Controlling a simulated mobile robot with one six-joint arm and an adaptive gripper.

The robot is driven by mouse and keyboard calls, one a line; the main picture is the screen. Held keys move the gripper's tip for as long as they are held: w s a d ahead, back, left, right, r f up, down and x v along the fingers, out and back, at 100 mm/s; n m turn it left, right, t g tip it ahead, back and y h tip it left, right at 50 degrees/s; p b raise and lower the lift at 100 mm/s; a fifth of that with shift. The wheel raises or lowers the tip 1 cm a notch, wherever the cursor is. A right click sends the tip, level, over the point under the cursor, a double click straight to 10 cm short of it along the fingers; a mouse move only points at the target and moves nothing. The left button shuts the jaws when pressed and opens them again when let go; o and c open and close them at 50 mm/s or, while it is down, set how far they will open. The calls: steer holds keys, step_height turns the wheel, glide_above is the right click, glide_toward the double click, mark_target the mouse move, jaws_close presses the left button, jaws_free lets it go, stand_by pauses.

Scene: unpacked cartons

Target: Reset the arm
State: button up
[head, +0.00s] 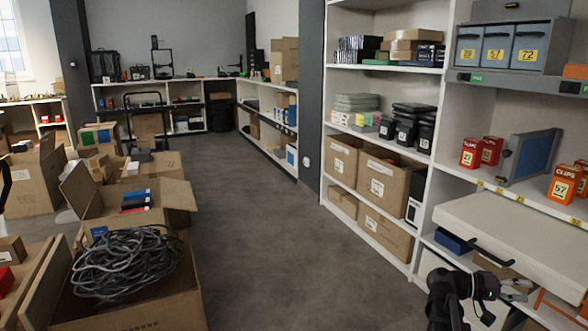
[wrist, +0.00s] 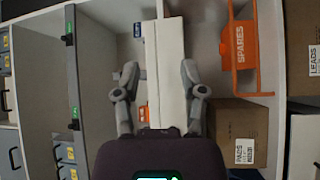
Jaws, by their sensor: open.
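My gripper (head: 518,290) is at the lower right of the head view, in front of the shelving and below a pulled-out white drawer (head: 520,235) with a dark handle. In the wrist view my gripper (wrist: 159,72) has its two grey fingers spread apart, with nothing held between them. A long white panel (wrist: 168,50) shows behind the gap between the fingers; I cannot tell how far off it is.
In the wrist view an orange SPARES holder (wrist: 240,55) and a PADS carton (wrist: 240,135) are to the right. Red clips boxes (head: 562,184) stand on the shelf above the drawer. Open cartons, one with cables (head: 130,262), line the left. The grey floor (head: 270,220) between is clear.

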steer(key=w+a+f+n+t+y+p, duration=0.25)
steer(key=a+f+y+p, duration=0.2)
steer(key=a, duration=0.65)
steer(key=w+a+f+n+t+y+p, duration=0.15)
steer(key=a+f+t+y+p, duration=0.3)
steer(key=a, duration=0.65)
steer(key=s+a+n+y+p, duration=0.1)
steer(key=a+n+y+p, duration=0.15)
steer(key=a+y, duration=1.15)
steer(key=a+r+h+p, duration=0.2)
steer(key=r+p, duration=1.7)
steer(key=a+r+h+p, duration=0.2)
steer(key=r+h+p, duration=0.1)
steer(key=r+p, duration=1.5)
steer(key=shift+a+r+t+p, duration=0.35)
steer(key=shift+a+r+t, duration=0.05)
steer(key=shift+r, duration=0.05)
